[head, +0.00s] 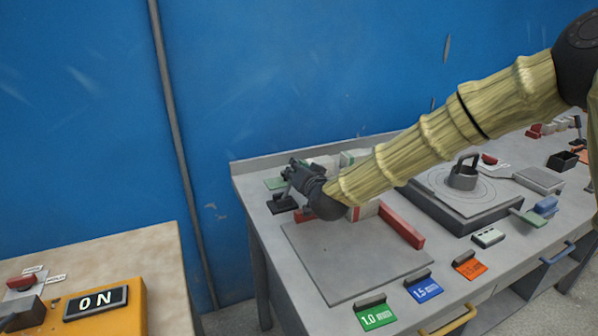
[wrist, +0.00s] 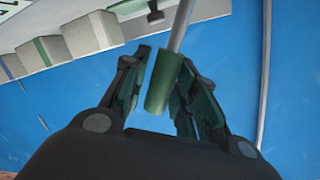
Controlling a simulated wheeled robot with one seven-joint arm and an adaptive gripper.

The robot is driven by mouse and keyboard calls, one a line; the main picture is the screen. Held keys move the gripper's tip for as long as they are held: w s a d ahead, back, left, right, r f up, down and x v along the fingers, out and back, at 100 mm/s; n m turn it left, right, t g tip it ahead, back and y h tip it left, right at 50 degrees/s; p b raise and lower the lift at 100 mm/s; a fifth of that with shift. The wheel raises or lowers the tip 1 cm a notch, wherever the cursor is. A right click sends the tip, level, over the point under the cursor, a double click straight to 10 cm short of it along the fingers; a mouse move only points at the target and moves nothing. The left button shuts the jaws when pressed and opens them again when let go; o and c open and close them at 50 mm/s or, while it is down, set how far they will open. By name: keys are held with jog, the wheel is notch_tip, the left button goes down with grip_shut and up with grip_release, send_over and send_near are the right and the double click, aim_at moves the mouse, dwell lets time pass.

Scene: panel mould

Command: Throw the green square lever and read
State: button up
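My gripper (head: 294,172) is over the back left corner of the grey workbench (head: 262,225). In the wrist view a lever with a green grip (wrist: 163,85) on a grey shaft (wrist: 182,25) stands between the two fingers of my gripper (wrist: 165,68). The fingers are apart. A gap shows between the left finger and the grip; the right finger is close beside it, and I cannot tell if they touch. In the head view my gripper and wrist hide most of the lever. A green plate (head: 274,183) and a black base (head: 282,204) lie beside my gripper.
A flat grey plate (head: 345,262) fills the bench's left front. A red bar (head: 402,226) and a turntable-like device (head: 462,190) are to the right. Green (head: 376,317), blue and orange cards line the front. An ON sign (head: 96,302) stands at lower left. A blue wall is behind.

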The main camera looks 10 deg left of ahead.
jog(key=shift+o, duration=0.4)
jog(key=shift+s+d, duration=0.1)
jog(key=v, duration=1.1)
jog(key=shift+s+d, duration=0.2)
jog(key=shift+s, duration=0.1)
jog(key=shift+r, duration=0.1)
